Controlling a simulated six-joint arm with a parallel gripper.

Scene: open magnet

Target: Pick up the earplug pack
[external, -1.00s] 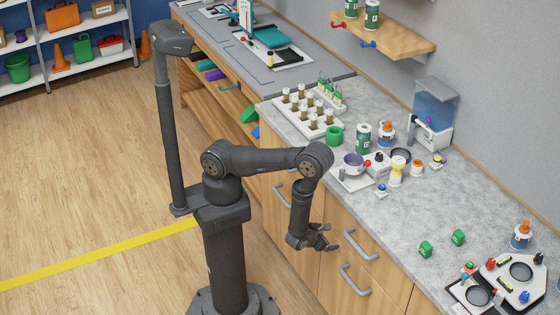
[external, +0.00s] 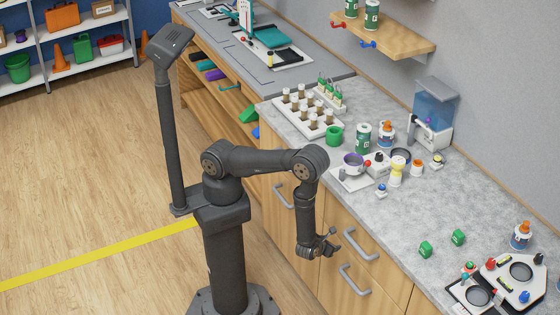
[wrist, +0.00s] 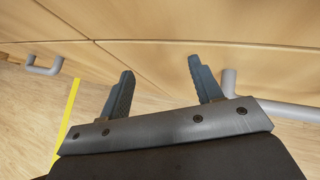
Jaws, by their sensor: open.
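My gripper (external: 332,243) hangs low in front of the wooden drawer fronts, below the countertop level. In the wrist view its two fingers (wrist: 163,80) are spread apart with nothing between them. Two small green packs, one nearer (external: 425,249) and one farther (external: 458,237), lie on the grey counter to the right of my gripper. They are too small to tell whether either is the earplug pack. No pack shows in the wrist view, where the wood fronts fill the space beyond the fingers.
Drawer handles (external: 361,244) stick out close to my gripper; one (wrist: 270,105) shows beside the right finger. The counter (external: 400,215) has free room left of the green packs. A white station (external: 500,272) stands at the right, and cups and jars crowd the counter's middle.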

